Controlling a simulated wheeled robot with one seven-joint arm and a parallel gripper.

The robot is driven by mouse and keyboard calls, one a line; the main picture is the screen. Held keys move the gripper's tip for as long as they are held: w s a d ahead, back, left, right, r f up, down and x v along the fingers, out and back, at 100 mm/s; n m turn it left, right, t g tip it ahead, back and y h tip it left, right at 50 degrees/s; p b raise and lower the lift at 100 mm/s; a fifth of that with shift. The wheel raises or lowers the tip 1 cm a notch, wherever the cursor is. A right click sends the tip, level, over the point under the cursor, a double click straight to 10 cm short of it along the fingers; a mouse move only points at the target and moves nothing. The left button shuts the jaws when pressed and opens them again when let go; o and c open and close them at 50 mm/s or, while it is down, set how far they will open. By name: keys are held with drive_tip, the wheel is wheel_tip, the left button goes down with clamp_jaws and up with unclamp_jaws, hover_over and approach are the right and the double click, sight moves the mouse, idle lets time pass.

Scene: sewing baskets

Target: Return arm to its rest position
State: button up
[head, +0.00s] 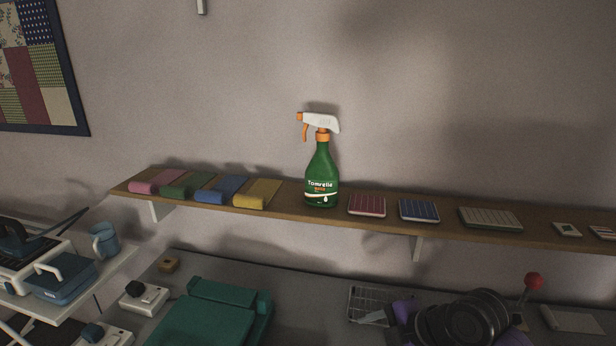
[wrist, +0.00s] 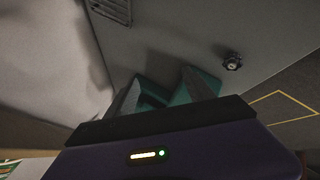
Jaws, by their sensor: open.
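My gripper (head: 372,318) is low in the head view, right of centre, with its purple body beside my dark arm links. It is over the grey worktop, in front of a wire-like tray and well below the shelf. In the wrist view my gripper (wrist: 162,88) shows its purple body with a lit strip and two finger shapes apart. I see nothing held between them. Teal surfaces show near the fingers there. My arm covers part of the worktop.
The wall shelf (head: 290,204) holds a green spray bottle (head: 321,175), folded cloths and flat boxes. A teal case (head: 215,310) lies left of my gripper. A red knob (head: 533,281) stands right of my arm. A side shelf holds a blue mug (head: 104,241).

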drive_tip(key=s+a+r+m+t+y, duration=0.1)
drive_tip(key=s+a+r+m+t, duration=0.15)
drive_tip(key=a+m+t, duration=0.4)
drive_tip(key=s+a+r+m+t+y, duration=0.1)
drive_tip(key=a+r+m+y, duration=0.2)
drive_tip(key=a, duration=0.6)
drive_tip(key=s+d+f+m+t+h, duration=0.1)
drive_tip(key=s+d+f+m+h, duration=0.2)
drive_tip(key=s, duration=0.4)
drive_tip(key=s+d+f+m+h, duration=0.1)
drive_tip(key=s+d+m+h, duration=0.2)
drive_tip(key=s+m, duration=0.35)
drive_tip(key=s+d+f+m+t+h, duration=0.1)
drive_tip(key=s+d+f+m+h, duration=0.2)
drive_tip(key=s, duration=0.6)
drive_tip(key=s+d+r, duration=0.3)
drive_tip(key=s+d, duration=0.2)
drive_tip(key=s, duration=0.2)
drive_tip(key=s+d+r+n, duration=0.1)
drive_tip(key=s+d+r, duration=0.2)
drive_tip(key=s+d, duration=0.2)
drive_tip(key=s, duration=0.3)
drive_tip(key=shift+r+h, duration=0.2)
drive_tip(key=shift+h, duration=0.1)
